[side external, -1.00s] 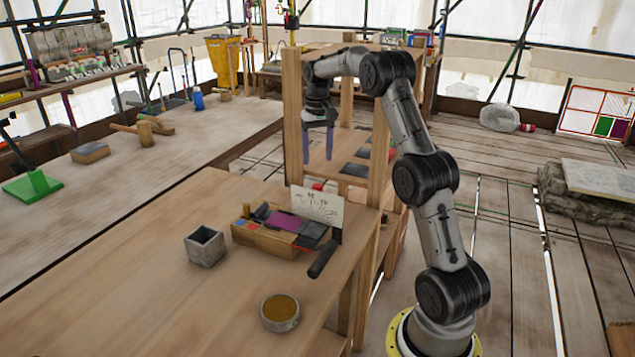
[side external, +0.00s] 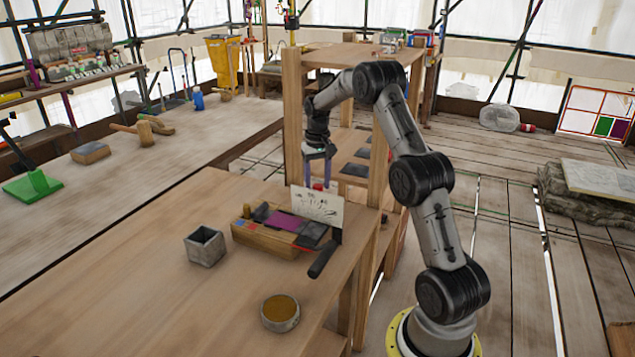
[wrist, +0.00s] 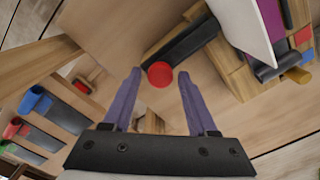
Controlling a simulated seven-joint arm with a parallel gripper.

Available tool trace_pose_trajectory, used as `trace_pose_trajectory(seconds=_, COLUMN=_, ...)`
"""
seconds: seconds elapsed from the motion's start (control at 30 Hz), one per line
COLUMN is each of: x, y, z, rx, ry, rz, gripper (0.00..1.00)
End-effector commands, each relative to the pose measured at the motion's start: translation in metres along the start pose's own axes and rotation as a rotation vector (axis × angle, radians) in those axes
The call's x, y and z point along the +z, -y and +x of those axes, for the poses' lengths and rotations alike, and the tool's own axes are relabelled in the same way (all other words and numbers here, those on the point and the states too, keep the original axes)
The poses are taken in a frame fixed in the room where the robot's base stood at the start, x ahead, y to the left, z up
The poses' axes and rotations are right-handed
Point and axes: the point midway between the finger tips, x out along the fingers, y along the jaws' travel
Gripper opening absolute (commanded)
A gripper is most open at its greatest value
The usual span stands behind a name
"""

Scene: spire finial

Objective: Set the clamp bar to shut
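A red round knob (wrist: 160,74) shows at the end of a dark bar (wrist: 190,45), which I take as the clamp bar, on the wooden box (side external: 262,238). My gripper (side external: 318,180) points down behind the card. In the wrist view its purple fingertips (wrist: 159,73) are apart with the knob between them and a gap on each side. I cannot tell whether the tips reach knob height. A black handle (side external: 324,260) sticks out at the box's near right.
A wooden frame post (side external: 293,120) stands close left of my gripper, and another post (side external: 379,165) to its right. A grey square cup (side external: 205,246) and a round dish (side external: 280,312) stand on the table. Dark plates (wrist: 40,130) with coloured ends lie at left in the wrist view.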

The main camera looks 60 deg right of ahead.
Motion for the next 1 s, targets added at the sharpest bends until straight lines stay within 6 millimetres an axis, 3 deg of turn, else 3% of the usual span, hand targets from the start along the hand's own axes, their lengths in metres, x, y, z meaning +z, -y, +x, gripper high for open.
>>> trace_pose_trajectory(seconds=0.03, x=0.0, y=0.0, z=-0.0001, rx=0.0, ry=0.0, rz=0.0, gripper=0.47)
trace_pose_trajectory(seconds=0.3, x=0.0, y=-0.0001, z=-0.0003, rx=0.0, ry=0.0, rz=0.0, gripper=0.0)
trace_pose_trajectory(seconds=1.0, x=0.0, y=-0.0005, z=-0.0008, rx=0.001, ry=0.0, rz=0.0, gripper=0.0)
